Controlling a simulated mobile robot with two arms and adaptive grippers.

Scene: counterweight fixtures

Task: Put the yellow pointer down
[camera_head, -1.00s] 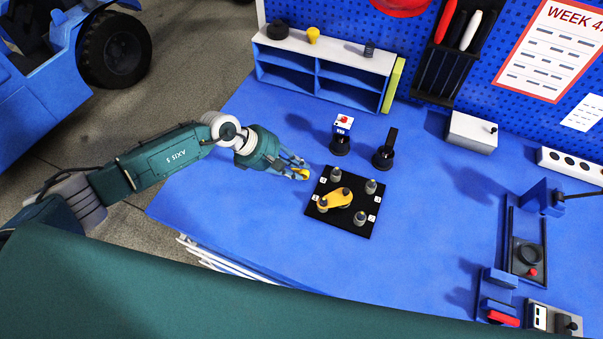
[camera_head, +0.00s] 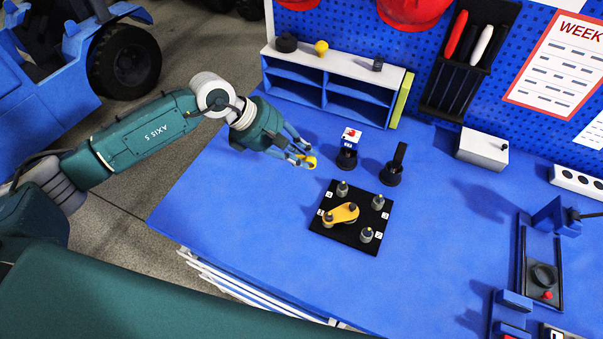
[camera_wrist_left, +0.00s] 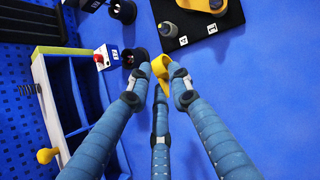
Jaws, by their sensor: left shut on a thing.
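My left gripper (camera_head: 302,157) is shut on a small yellow piece (camera_head: 311,163), probably the yellow pointer. In the left wrist view the yellow piece (camera_wrist_left: 160,68) sits between the fingertips of the left gripper (camera_wrist_left: 165,80), partly hidden by them. The gripper is just off the back-left corner of a black board (camera_head: 324,235); its height above the blue table is hard to tell. Another yellow part, an elongated plate (camera_head: 343,213), lies on the board among grey pegs. It also shows at the top of the left wrist view (camera_wrist_left: 203,3). My right gripper is not in view.
Two black round-based fixtures, one with a white-and-red top (camera_head: 347,157) and one with an upright bar (camera_head: 391,173), stand behind the board. A shelf unit (camera_head: 320,75) carries a yellow knob (camera_head: 321,48). The table left and front of the board is clear.

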